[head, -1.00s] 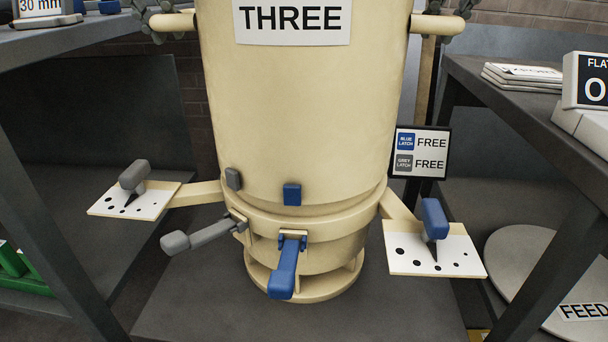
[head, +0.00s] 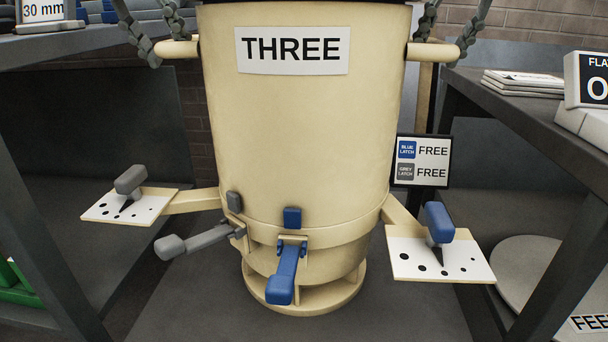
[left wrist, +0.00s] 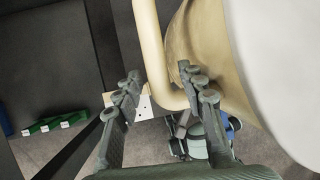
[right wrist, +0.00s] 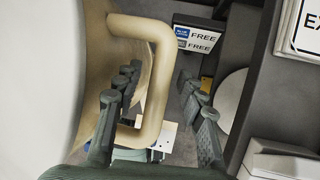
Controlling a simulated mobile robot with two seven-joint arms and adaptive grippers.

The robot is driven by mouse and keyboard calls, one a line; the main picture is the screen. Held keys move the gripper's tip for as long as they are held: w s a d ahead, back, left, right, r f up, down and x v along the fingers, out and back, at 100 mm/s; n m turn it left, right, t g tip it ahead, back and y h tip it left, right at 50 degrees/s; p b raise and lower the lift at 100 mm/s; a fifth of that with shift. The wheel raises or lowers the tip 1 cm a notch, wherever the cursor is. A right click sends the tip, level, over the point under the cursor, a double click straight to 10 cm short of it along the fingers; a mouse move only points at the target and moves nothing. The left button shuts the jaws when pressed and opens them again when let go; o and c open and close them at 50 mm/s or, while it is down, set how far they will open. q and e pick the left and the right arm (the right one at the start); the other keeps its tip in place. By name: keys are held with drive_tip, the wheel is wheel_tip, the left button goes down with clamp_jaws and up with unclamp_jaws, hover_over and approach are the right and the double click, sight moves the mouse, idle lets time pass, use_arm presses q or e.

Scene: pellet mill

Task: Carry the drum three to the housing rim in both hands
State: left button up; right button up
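The cream drum (head: 305,130) labelled THREE stands upright over the cream housing rim (head: 350,238), and I see no gap between them. It has a bar handle on each side. My left gripper (head: 160,40) is at the left handle (head: 178,49). In the left wrist view, its fingers (left wrist: 160,88) are spread with the handle bar (left wrist: 151,50) between them. My right gripper (head: 448,38) is at the right handle (head: 432,51). In the right wrist view, its fingers (right wrist: 156,88) are spread on either side of the handle bar (right wrist: 160,75). Neither gripper visibly clamps its bar.
A grey latch lever (head: 195,241) and a blue latch lever (head: 286,270) stick out of the housing front. A display (head: 422,161) reads FREE for both. Pointer plates stand left (head: 100,208) and right (head: 410,262). Dark benches flank both sides.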

drive_tip(key=shift+r, duration=0.1)
use_arm(q)
drive_tip(key=v, duration=1.2)
use_arm(e)
drive_tip(key=v, duration=1.2)
use_arm(q)
drive_tip(key=shift+s, duration=0.15)
use_arm(e)
drive_tip(key=shift+s, duration=0.1)
